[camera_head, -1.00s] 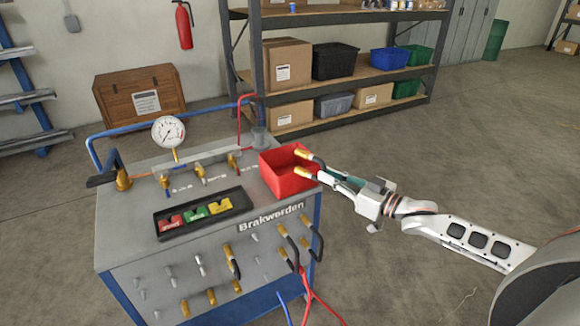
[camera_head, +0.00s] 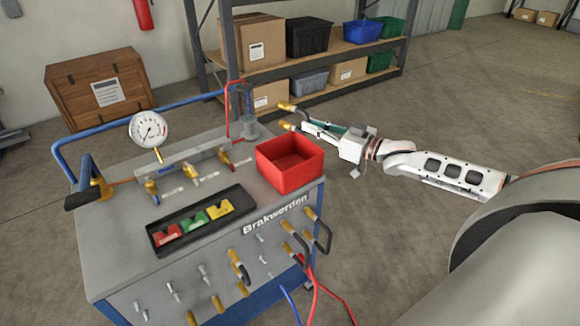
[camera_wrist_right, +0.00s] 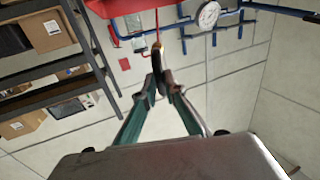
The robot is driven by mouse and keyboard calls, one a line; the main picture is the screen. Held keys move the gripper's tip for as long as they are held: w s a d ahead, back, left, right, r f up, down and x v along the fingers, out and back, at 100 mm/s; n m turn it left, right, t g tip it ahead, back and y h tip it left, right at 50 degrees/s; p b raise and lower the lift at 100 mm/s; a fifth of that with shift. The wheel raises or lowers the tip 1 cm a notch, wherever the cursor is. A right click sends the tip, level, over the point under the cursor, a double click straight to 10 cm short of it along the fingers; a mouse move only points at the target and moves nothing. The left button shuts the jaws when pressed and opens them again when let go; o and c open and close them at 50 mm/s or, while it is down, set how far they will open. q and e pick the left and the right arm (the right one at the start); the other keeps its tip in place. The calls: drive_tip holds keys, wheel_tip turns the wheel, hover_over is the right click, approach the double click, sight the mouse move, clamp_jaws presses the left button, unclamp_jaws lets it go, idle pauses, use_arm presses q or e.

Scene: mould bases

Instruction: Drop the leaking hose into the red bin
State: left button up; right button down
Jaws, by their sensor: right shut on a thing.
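The red bin (camera_head: 304,178) stands open on the right rear top of the grey test cart. My right gripper (camera_head: 314,127) is shut on a short black hose with brass ends (camera_head: 287,125). In the head view the hose shows behind the bin's back edge, apart from it in the picture. The right wrist view shows the two green-sided fingers (camera_wrist_right: 159,80) closed together at the hose (camera_wrist_right: 157,60). A red surface, likely the bin (camera_wrist_right: 130,6), shows at that view's top. No leak is visible on the hose. My left gripper is out of view.
The cart (camera_head: 120,270) carries a pressure gauge (camera_head: 150,130), brass valves, a black tray (camera_head: 158,241) with coloured blocks, and blue pipes. Several similar black hoses (camera_head: 322,235) hang on its front panel. A shelf (camera_head: 350,88) with boxes stands behind. Floor right of the cart is clear.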

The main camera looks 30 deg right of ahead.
use_arm(q)
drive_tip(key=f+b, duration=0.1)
drive_tip(key=b, duration=0.1)
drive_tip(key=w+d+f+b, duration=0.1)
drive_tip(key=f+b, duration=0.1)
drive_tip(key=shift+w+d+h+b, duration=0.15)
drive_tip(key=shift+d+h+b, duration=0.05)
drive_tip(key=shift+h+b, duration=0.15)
use_arm(e)
wheel_tip(320, 180, down, 5)
drive_tip(key=shift+w+r, duration=0.1)
drive_tip(key=shift+r, duration=0.05)
drive_tip(key=c, duration=2)
unclamp_jaws()
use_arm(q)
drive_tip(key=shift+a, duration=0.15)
